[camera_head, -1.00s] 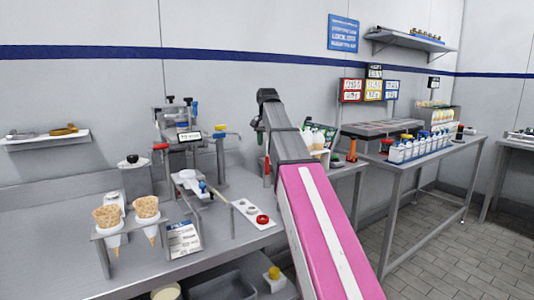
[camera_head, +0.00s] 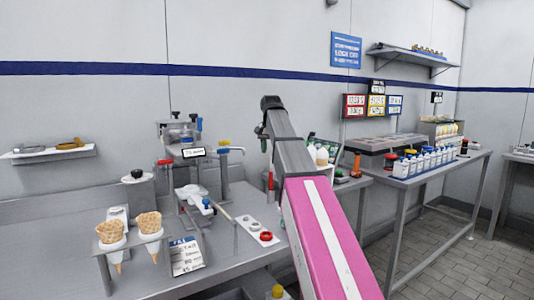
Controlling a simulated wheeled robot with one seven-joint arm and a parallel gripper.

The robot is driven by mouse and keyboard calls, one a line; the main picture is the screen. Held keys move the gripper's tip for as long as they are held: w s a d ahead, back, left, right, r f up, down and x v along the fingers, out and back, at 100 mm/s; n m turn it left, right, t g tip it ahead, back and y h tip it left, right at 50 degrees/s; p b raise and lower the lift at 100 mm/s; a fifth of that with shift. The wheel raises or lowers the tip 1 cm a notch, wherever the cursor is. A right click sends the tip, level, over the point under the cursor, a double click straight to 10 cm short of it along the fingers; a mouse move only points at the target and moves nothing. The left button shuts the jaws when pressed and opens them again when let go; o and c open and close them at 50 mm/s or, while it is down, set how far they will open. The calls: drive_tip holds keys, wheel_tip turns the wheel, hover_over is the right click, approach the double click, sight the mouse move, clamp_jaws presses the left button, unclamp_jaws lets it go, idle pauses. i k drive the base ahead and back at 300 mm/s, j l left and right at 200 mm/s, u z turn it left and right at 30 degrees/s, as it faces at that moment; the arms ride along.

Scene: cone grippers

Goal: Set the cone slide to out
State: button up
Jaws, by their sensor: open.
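A grey machine (camera_head: 187,135) with a small white display, a red-handled lever and a blue-and-yellow tap stands on the steel counter. Below its front is a pale sliding piece (camera_head: 192,191) with a blue knob (camera_head: 206,203), which looks like the cone slide; its exact position along its travel is too small to tell. Two waffle cones stand upright in a rack (camera_head: 131,247) at the front left. My gripper (camera_head: 269,103) is the dark end of my raised arm, right of the machine, apart from the slide. It looks empty; its fingers are too small to make out.
A white strip with round buttons (camera_head: 257,230), one red, lies right of the slide. A printed card (camera_head: 186,256) stands beside the cones. My pink arm hides part of the counter's right side. A second table (camera_head: 440,165) with several bottles stands at right.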

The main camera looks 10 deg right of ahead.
sight(192, 192)
drive_tip(key=k+l, duration=0.1)
drive_tip(key=l, duration=0.25)
drive_tip(key=k+l, duration=0.1)
drive_tip(key=l, duration=0.25)
drive_tip(key=k+l, duration=0.1)
drive_tip(key=l, duration=0.6)
drive_tip(key=k, duration=0.05)
